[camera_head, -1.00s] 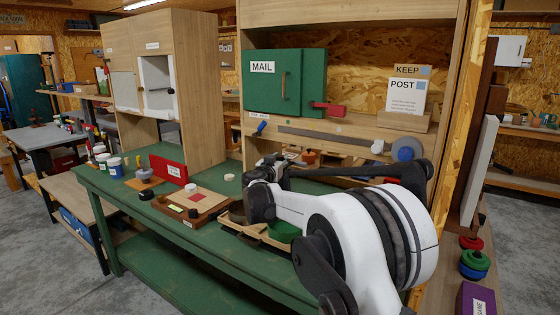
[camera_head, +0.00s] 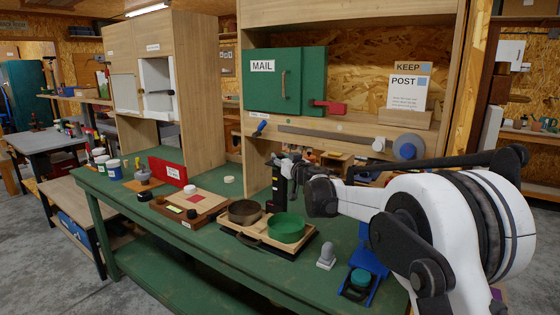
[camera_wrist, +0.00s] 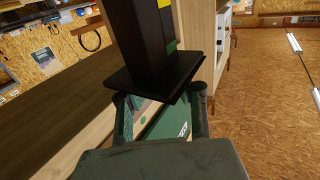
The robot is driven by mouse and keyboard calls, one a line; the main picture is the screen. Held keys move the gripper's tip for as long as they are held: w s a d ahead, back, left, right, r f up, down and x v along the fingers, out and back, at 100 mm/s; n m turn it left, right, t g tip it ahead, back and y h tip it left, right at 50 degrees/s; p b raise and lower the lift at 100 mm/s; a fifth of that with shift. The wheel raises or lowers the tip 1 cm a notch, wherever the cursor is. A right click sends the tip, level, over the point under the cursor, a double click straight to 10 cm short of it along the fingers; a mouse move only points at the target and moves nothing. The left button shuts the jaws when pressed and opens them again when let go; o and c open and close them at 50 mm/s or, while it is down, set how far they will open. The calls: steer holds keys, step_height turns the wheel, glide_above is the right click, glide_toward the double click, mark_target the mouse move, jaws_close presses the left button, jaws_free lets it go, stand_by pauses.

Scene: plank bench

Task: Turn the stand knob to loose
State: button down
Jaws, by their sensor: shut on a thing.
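A black upright stand (camera_head: 277,192) is on the green bench, behind a tray holding two round pans. My gripper (camera_head: 283,163) is at the stand's upper end in the head view, where its fingers are small and partly hidden by the wrist. In the wrist view, a black column (camera_wrist: 138,32) with yellow and green marks ends in a flat black plate (camera_wrist: 155,76). My gripper's two fingertips (camera_wrist: 160,106) are close to this plate, one near each end. The knob itself cannot be made out clearly, and its setting cannot be read.
The tray with a green pan (camera_head: 287,228) and a brown pan (camera_head: 244,211) lies in front of the stand. A grey knobbed piece (camera_head: 326,252) and a blue fixture (camera_head: 366,272) are to the right. A green MAIL cabinet (camera_head: 262,82) is behind.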

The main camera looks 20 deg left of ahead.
mark_target(279, 155)
steer(key=n+g+y, duration=0.1)
steer(key=n+g, duration=0.1)
steer(key=g, duration=0.1)
steer(key=n+g+y, duration=0.2)
steer(key=shift+w+n+g+y, duration=0.1)
steer(key=shift+n+g+y, duration=0.2)
steer(key=shift+g, duration=0.1)
steer(key=shift+n+g+y+p, duration=0.5)
steer(key=shift+n+g, duration=0.9)
steer(key=shift+g, duration=0.7)
steer(key=shift+n+g, duration=0.3)
steer(key=shift+g, duration=0.2)
steer(key=c, duration=1.4)
jaws_free()
step_height(279, 155, up, 10)
steer(key=shift+a, duration=0.1)
